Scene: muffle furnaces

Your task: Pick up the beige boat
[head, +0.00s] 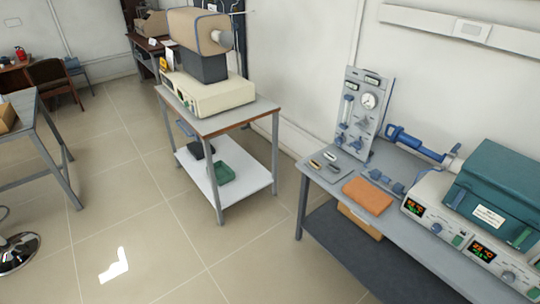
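Several small boat-shaped pieces lie on a grey plate (346,175) at the left end of the right-hand bench. The leftmost one looks beige (315,164) and is likely the beige boat. A pale one (330,156) and a darker grey one (334,168) lie just to its right. They are very small here, so their exact colours are hard to tell. Neither of my grippers shows in the head view.
The bench (403,218) also holds an upright gauge panel (362,115), an orange block (367,196), a blue clamp-like device (415,143) and a teal furnace (500,195). A separate table (232,121) carries a beige furnace (200,30). Tiled floor (150,220) is open in front.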

